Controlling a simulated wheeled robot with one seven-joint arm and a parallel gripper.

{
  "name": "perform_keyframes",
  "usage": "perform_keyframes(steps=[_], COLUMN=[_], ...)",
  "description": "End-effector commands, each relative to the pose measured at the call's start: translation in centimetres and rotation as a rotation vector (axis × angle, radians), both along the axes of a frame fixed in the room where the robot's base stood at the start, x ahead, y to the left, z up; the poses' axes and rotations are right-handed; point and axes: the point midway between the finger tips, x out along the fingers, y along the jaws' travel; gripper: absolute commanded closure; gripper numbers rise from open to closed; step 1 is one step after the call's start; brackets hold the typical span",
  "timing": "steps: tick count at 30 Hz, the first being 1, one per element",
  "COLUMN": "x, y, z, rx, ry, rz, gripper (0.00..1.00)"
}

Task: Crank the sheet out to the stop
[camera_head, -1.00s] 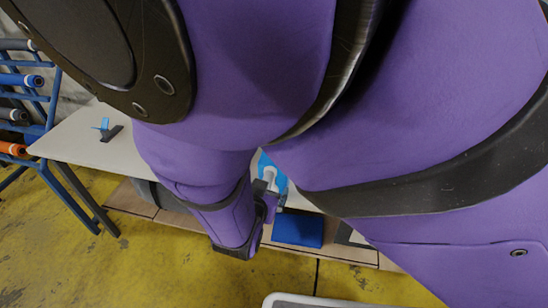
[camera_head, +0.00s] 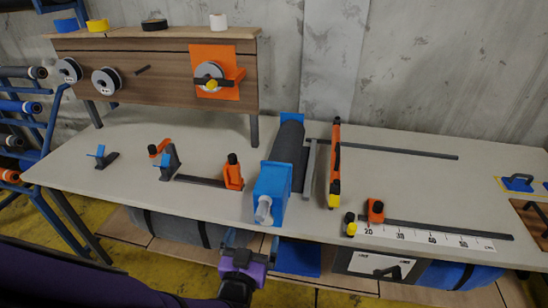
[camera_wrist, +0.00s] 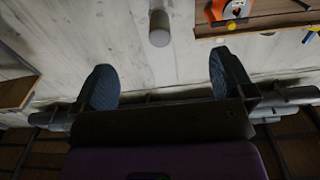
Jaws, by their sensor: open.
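A blue winding unit (camera_head: 271,192) stands at the table's front edge, with a dark grey roll (camera_head: 288,143) behind it. A pale crank knob (camera_head: 263,211) sticks out of its front. My gripper (camera_head: 251,243) is low in front of the table, just below the knob. In the wrist view my gripper (camera_wrist: 160,80) is open and empty, its two padded fingers wide apart. A pale cylinder, probably the knob (camera_wrist: 159,28), shows beyond them, roughly centred and not touched. An orange block (camera_head: 375,210) sits at the low end of a numbered scale (camera_head: 430,237), right of the roll.
Orange and blue fixtures stand on the left of the table (camera_head: 130,185). A wooden board (camera_head: 150,70) with reels stands behind. A blue rack (camera_head: 45,150) is far left. The table's right middle is mostly clear.

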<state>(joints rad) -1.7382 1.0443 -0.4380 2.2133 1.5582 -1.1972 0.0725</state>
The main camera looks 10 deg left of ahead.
Motion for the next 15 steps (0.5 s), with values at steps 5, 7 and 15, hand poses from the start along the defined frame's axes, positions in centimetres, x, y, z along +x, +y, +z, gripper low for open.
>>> perform_keyframes(steps=[5, 7, 15], x=[1.9, 2.6, 5.4], y=[-0.2, -0.2, -0.5], z=[0.0, 0.0, 0.0], rx=[0.0, -0.001, 0.0], ry=[0.0, 0.0, 0.001], rz=[-0.002, -0.001, -0.002], gripper=[0.0, 0.0, 0.0])
